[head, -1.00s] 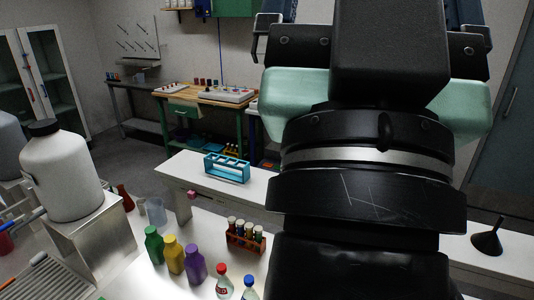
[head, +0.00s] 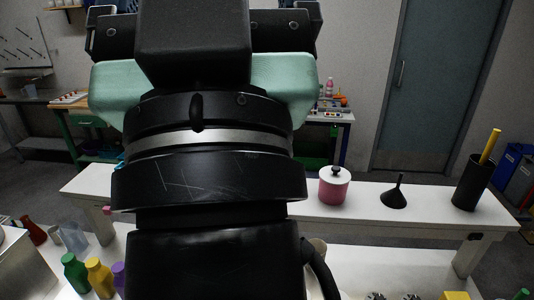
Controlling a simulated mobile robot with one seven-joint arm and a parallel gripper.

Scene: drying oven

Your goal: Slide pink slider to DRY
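My arm fills the middle of the head view, seen from behind. The back of my gripper (head: 205,25) is at the top, with dark side parts spread left and right. Its fingertips are out of sight, so I cannot tell whether it is open or shut. A small pink piece (head: 107,211) shows at the front of the white bench on the left, just left of my arm. I cannot tell whether it is the pink slider. No DRY mark can be read, and no oven can be made out.
A pink pot with white lid (head: 334,188), a black funnel (head: 396,193) and a black cup with a yellow stick (head: 472,185) stand on the white bench. Green (head: 75,273) and yellow (head: 99,277) bottles are at lower left. A blue-grey door (head: 437,85) is behind.

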